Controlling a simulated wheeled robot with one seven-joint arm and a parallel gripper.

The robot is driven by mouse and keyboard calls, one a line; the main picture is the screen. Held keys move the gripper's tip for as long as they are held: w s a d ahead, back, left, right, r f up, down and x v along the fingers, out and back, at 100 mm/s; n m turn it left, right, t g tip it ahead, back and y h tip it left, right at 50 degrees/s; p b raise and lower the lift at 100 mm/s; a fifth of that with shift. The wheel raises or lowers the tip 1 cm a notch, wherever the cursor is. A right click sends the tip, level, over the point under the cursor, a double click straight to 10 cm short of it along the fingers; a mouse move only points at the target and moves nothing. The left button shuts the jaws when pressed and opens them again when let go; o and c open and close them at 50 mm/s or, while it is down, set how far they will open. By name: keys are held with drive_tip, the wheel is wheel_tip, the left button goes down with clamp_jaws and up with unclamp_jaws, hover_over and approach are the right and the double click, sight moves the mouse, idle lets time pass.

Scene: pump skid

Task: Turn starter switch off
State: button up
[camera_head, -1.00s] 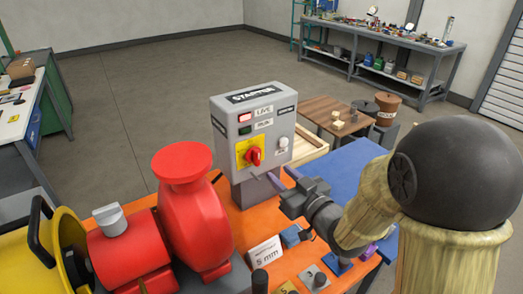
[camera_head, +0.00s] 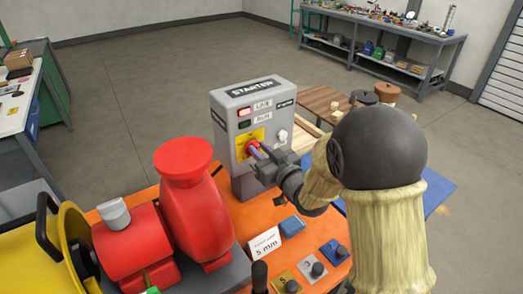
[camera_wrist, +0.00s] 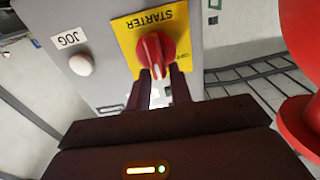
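The grey starter box (camera_head: 236,162) stands upright on the orange bench. Its red starter switch (camera_head: 251,146) sits on a yellow plate (camera_head: 242,137). In the wrist view the red switch (camera_wrist: 155,47) shows upside down, its ridge pointing at my gripper. My gripper (camera_wrist: 161,74) has its two fingers apart, with a gap between them. The fingertips are at the near end of the ridge, one to each side; I cannot tell if they touch it. In the head view my gripper (camera_head: 261,150) is right in front of the switch and partly hides it.
The white JOG button (camera_wrist: 82,65) is beside the yellow plate. The LIVE lamp (camera_head: 244,112) looks lit red; the RUN lamp (camera_head: 244,124) is dark. A red pump (camera_head: 184,205) stands close left of the box. A "5 mm" card (camera_head: 264,243) and small blocks lie in front.

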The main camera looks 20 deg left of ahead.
clamp_jaws()
drive_tip(key=shift+f+n+b, duration=0.1)
drive_tip(key=shift+n+b, duration=0.2)
drive_tip(key=shift+b, duration=0.4)
drive_tip(key=n+b, duration=0.4)
drive_tip(key=b, duration=0.3)
drive_tip(key=s+f+n+b, duration=0.1)
drive_tip(key=n+b, duration=0.4)
drive_tip(key=b, duration=0.2)
drive_tip(key=a+f+n+b, duration=0.1)
drive_tip(key=n+b, duration=0.4)
drive_tip(key=b, duration=0.2)
drive_tip(key=shift+s+a, duration=0.1)
drive_tip(key=shift+s, duration=0.15)
drive_tip(key=n+b, duration=0.3)
drive_tip(key=b, duration=0.1)
drive_tip(key=shift+r+n, duration=0.1)
drive_tip(key=shift+n, duration=0.2)
